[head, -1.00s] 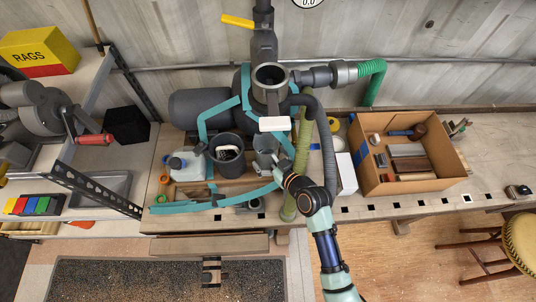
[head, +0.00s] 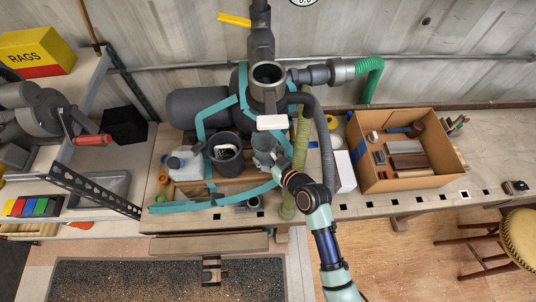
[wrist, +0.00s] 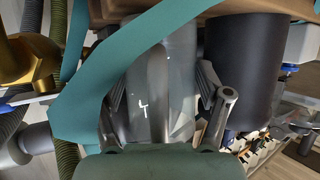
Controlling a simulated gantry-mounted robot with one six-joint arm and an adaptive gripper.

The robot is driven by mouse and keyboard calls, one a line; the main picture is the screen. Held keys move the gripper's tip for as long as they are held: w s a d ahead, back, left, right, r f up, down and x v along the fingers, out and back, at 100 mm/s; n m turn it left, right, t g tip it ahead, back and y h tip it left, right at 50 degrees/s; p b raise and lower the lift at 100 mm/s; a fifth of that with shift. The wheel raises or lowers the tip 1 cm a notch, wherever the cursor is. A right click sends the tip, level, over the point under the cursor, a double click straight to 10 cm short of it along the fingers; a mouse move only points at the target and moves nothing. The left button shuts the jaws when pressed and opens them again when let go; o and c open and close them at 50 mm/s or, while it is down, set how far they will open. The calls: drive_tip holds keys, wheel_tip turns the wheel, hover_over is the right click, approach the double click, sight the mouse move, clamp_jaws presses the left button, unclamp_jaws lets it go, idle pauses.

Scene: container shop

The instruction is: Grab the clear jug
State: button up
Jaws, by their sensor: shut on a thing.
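The clear jug (head: 263,143) stands on the bench, right of a dark grey bucket (head: 228,157) and below the big grey machine. My gripper (head: 276,167) reaches it from the front right. In the wrist view the see-through jug (wrist: 160,75) fills the space between the two fingers, and my gripper (wrist: 160,98) is shut on it. A teal band crosses in front of the jug's upper left there. The jug's base is hidden in the wrist view.
A teal curved band (head: 217,203) runs along the bench front. A white jug (head: 186,164) stands left of the bucket. Green and dark hoses (head: 326,150) hang close on the right. A cardboard box (head: 402,185) of parts stands further right.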

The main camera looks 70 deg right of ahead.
wheel_tip(320, 180, up, 20)
drive_tip(key=p, duration=0.3)
drive_tip(key=shift+f+p, duration=0.2)
drive_tip(key=shift+p, duration=0.15)
drive_tip(key=shift+w, duration=0.1)
idle(0.4)
